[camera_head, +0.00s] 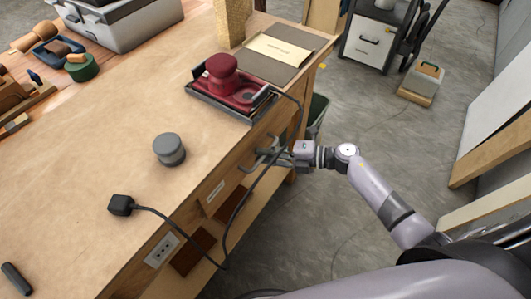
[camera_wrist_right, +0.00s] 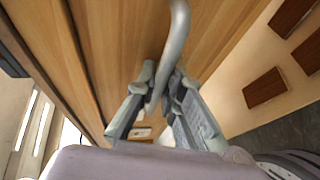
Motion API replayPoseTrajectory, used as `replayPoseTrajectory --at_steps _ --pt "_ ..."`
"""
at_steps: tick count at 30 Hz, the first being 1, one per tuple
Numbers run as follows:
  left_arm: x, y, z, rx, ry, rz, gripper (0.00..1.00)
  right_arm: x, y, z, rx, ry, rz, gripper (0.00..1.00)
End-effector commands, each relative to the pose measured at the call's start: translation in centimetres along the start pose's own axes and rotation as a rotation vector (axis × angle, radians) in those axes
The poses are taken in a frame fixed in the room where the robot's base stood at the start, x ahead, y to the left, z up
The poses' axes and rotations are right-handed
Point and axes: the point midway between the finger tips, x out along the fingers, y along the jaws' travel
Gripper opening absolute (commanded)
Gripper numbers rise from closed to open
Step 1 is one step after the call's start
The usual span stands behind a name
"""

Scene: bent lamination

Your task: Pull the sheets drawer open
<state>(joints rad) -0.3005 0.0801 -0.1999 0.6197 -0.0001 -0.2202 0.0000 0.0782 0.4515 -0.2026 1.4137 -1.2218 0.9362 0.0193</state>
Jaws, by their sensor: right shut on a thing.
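A drawer front (camera_wrist_right: 115,45) of light wood fills much of the right wrist view, on the bench's side. Its grey bar handle (camera_wrist_right: 179,35) runs down between my right gripper's fingers (camera_wrist_right: 158,85). In the head view my right gripper (camera_head: 270,154) is at the bench's front side, below the red sander, and is shut on the handle. The drawer's edges are partly hidden by the gripper and a black cable, so I cannot tell how far it stands out. My left gripper is not in view.
The red sander (camera_head: 222,75) sits in a dark tray on the workbench (camera_head: 110,165). Its black cable (camera_head: 262,170) hangs past the drawer front near my gripper, to a plug (camera_head: 121,205). A grey round object (camera_head: 169,150) stands on the bench. The floor (camera_head: 350,130) beside my arm is clear.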

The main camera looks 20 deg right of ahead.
Motion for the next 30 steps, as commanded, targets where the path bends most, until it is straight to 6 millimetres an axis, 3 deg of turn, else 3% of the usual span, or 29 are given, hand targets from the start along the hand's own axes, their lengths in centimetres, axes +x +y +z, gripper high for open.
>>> replayPoseTrajectory --at_steps 5,11,30 --pt "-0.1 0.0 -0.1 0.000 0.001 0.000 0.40 -0.3 -0.1 -0.1 0.003 0.000 -0.001 0.00" --pt "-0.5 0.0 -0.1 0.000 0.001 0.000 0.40 -2.3 -0.5 -1.0 0.005 0.000 -0.003 0.00" --pt "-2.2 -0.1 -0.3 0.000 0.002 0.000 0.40 -16.0 -3.4 -6.7 0.007 0.000 -0.004 0.00"
